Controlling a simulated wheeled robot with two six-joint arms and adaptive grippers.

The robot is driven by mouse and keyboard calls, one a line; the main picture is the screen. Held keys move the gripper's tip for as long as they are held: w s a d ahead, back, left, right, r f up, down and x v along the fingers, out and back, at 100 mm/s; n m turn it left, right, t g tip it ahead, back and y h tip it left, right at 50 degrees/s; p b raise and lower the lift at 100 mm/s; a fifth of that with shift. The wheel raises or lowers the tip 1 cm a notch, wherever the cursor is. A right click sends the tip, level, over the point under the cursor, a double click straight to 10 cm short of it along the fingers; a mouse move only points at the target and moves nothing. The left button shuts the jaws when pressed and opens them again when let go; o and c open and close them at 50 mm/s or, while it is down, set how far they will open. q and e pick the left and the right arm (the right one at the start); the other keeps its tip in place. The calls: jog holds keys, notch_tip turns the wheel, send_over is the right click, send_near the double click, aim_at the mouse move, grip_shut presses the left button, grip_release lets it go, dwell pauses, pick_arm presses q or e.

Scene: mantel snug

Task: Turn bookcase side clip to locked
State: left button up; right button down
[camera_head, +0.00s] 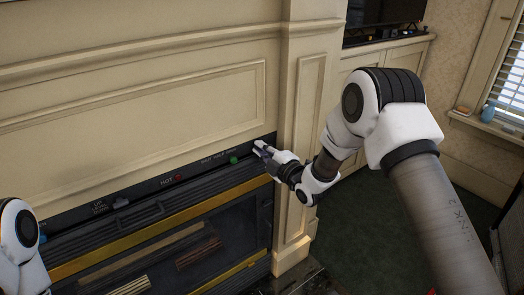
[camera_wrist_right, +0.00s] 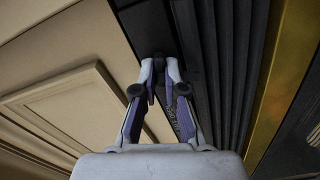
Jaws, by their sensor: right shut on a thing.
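My right gripper (camera_head: 258,148) is at the right end of a black strip (camera_head: 145,190) on the fireplace front. In the right wrist view its fingers (camera_wrist_right: 160,75) are closed together on a small dark piece (camera_wrist_right: 158,58) at the strip. The fingertips hide most of this piece. I cannot tell which way it is turned, or whether it is the bookcase side clip. No bookcase clearly shows. My left gripper is not in view; only part of my left arm shows at the lower left.
The strip carries a grey lever (camera_head: 121,203), a red button (camera_head: 179,178) and a green button (camera_head: 233,160). Below is a dark fireplace front with a gold bar (camera_head: 150,233). A cream pilaster (camera_head: 308,105) stands just right of the gripper. Open dark floor lies farther right.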

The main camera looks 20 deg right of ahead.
jog(key=shift+f+n, duration=0.1)
jog(key=shift+n, duration=1.5)
jog(key=c, duration=1.2)
grip_release()
jog(key=shift+c, duration=0.2)
jog(key=v, duration=0.8)
